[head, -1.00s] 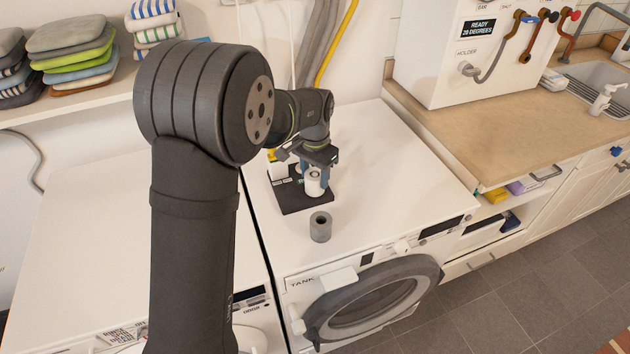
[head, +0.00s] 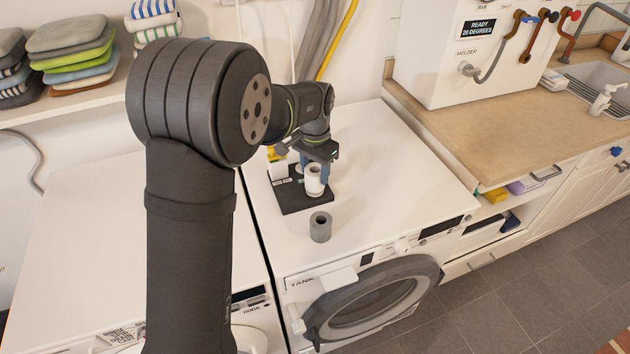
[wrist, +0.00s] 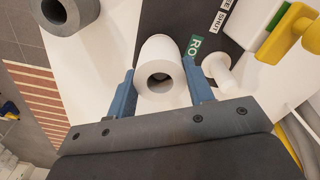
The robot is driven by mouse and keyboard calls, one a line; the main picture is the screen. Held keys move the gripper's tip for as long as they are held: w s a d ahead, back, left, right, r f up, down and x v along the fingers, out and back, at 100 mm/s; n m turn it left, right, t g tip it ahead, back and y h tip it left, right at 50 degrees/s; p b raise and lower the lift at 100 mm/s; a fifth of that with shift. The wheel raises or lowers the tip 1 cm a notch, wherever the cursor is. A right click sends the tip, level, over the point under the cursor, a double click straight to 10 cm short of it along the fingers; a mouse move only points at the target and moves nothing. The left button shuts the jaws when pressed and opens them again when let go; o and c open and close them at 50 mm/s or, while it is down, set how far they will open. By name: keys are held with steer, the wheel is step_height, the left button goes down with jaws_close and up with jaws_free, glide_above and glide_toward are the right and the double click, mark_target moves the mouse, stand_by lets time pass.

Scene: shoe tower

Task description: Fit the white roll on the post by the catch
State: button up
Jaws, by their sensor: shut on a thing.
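The white roll (wrist: 161,62) is held between the two blue fingers of my gripper (wrist: 160,84) in the wrist view, with its open bore showing. In the head view the roll (head: 314,182) is under my gripper (head: 316,166), at the front right of the dark board (head: 292,203). A short white post (wrist: 220,70) stands on the board, beside the right finger in the wrist view and apart from the roll. The catch, a white block with a yellow handle (wrist: 288,32), is beyond the post. I cannot tell how high the roll is above the board.
A grey roll (head: 320,227) stands on the white machine top (head: 370,160) in front of the board; it also shows in the wrist view (wrist: 70,12). Labels lie on the board. The machine top to the right is clear. A neighbouring machine (head: 90,230) is at left.

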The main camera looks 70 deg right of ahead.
steer(key=shift+r, duration=3.2)
steer(key=shift+d, duration=0.1)
steer(key=w+d+r, duration=0.5)
steer(key=w+d, duration=0.1)
steer(key=shift+w+d, duration=0.2)
steer(key=shift+w, duration=0.15)
steer(key=shift+f, duration=2.95)
steer(key=shift+f, duration=3.5)
